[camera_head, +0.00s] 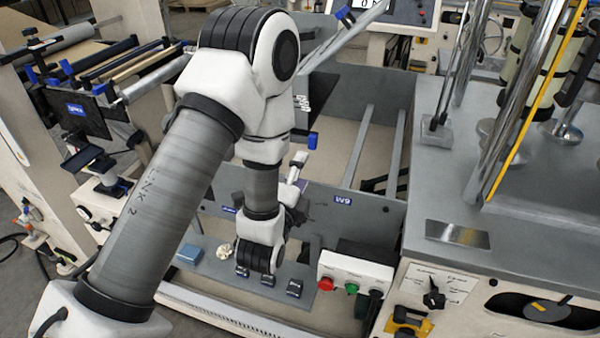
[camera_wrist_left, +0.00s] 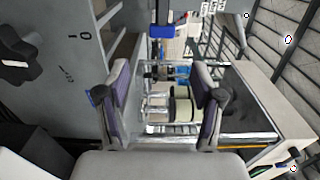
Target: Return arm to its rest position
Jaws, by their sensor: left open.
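My left arm rises from the bottom left of the head view, bends at a large elbow near the top, and hangs down to a wrist in front of the grey machine panel. My left gripper (camera_head: 298,170) is small and partly hidden behind the forearm and wrist there. In the left wrist view my left gripper (camera_wrist_left: 162,75) shows two separated fingers with purple-grey inner pads. It is open, and nothing is between the fingers. Machine parts and a pale roll (camera_wrist_left: 181,104) show beyond the gap. My right gripper is not in view.
A control box (camera_head: 352,280) with red and green buttons stands right of my wrist. A ledge with small dark switches (camera_head: 294,288) lies below it. A roller frame (camera_head: 105,75) stands at left. A grey machine top (camera_head: 520,235) with upright metal posts stands at right.

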